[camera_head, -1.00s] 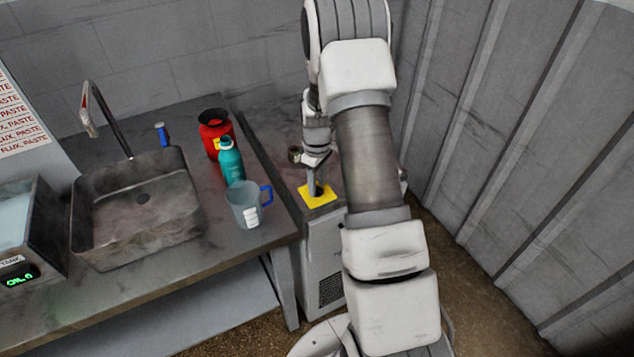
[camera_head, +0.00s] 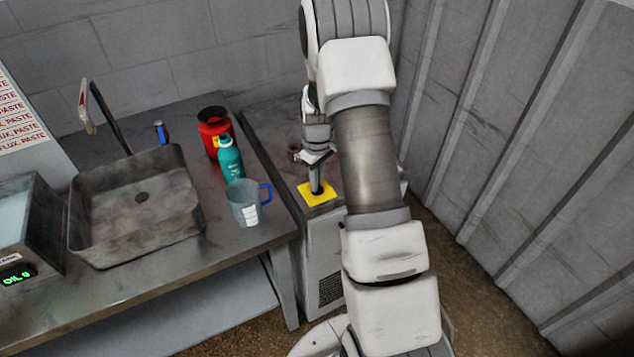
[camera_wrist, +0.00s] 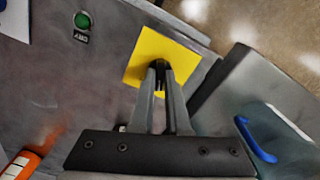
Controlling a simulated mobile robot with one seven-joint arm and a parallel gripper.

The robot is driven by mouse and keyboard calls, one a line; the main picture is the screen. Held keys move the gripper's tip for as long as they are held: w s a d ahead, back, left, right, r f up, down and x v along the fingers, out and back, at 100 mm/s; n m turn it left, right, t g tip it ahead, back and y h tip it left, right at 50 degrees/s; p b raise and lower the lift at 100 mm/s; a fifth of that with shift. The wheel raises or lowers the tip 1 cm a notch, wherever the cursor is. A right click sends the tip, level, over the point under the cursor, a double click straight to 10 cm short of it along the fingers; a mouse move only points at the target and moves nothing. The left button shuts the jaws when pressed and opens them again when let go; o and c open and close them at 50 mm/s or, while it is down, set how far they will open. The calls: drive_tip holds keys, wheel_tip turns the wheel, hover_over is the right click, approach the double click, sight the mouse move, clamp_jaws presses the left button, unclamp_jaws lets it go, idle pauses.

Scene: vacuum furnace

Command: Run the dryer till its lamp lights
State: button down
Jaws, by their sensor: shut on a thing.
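The dryer is the grey cabinet (camera_head: 327,262) beside the bench. A yellow square plate (camera_head: 312,200) lies on its top near the front edge, and it also shows in the wrist view (camera_wrist: 145,48). My gripper (camera_head: 317,188) points down at this plate. In the wrist view its fingertips (camera_wrist: 159,70) are close together on a small dark control at the plate, mostly hidden between them. A round green lamp (camera_wrist: 82,20) with a label that seems to read DRY sits on the dryer top. I cannot tell whether it is lit.
On the bench left of the dryer stand a clear jug (camera_head: 245,208) with a blue handle, a teal bottle (camera_head: 230,162), a red container (camera_head: 214,135) and a sink (camera_head: 140,225). A tank with a green display (camera_head: 15,277) is at far left. A corrugated wall (camera_head: 520,150) closes the right.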

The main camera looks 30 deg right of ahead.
drive_tip(key=m+b, duration=0.2)
drive_tip(key=m, duration=0.3)
drive_tip(key=m+b, duration=0.1)
drive_tip(key=m, duration=0.4)
idle(0.6)
drive_tip(key=c, duration=0.9)
unclamp_jaws()
drive_tip(key=shift+r, duration=0.15)
wheel_tip(320, 180, up, 17)
drive_tip(key=shift+r, duration=0.1)
